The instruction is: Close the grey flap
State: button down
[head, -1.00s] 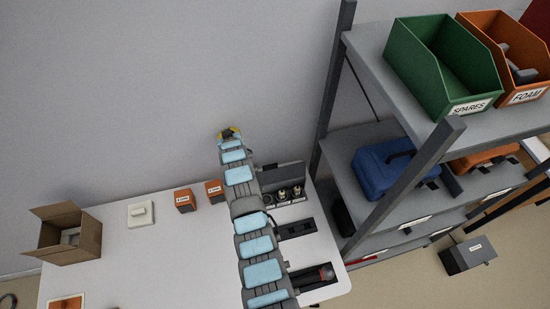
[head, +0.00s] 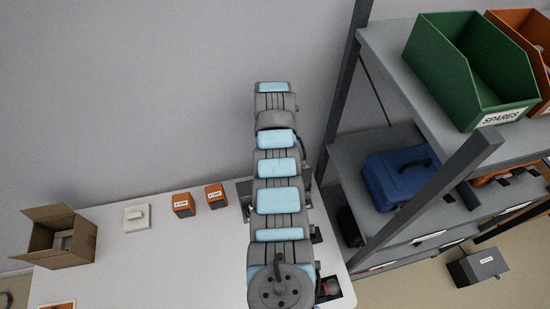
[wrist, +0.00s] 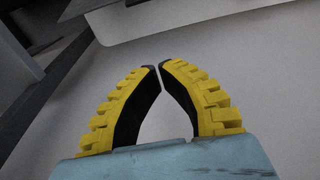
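My gripper (wrist: 160,66) shows in the wrist view as two yellow fingers with black inner pads. Its tips meet or nearly meet, with nothing between them. In the head view my own arm hides the gripper. I cannot clearly make out a grey flap. A dark grey part (head: 243,188) shows at the left edge of my arm, at the back of the white table (head: 165,260); whether it is the flap I cannot tell. My arm covers most of that area. No flap is identifiable in the wrist view.
Two orange boxes (head: 182,205) and a white block on a plate (head: 137,217) stand left of my arm. An open cardboard box (head: 70,245) is farther left. A shelf with a blue case (head: 395,178) and a green bin (head: 470,80) stands close on the right.

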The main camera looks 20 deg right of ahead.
notch_tip(320, 180, down, 9)
jog(key=s+p, duration=0.2)
jog(key=p, duration=0.1)
jog(key=shift+s+a, duration=0.25)
jog(key=shift+s, duration=0.05)
dwell(1.5)
jog(key=shift+s, duration=0.2)
jog(key=shift+r, duration=0.15)
dwell(0.6)
jog(key=shift+s+p, duration=0.15)
jog(key=shift+p, duration=0.2)
jog(key=shift+t, duration=0.3)
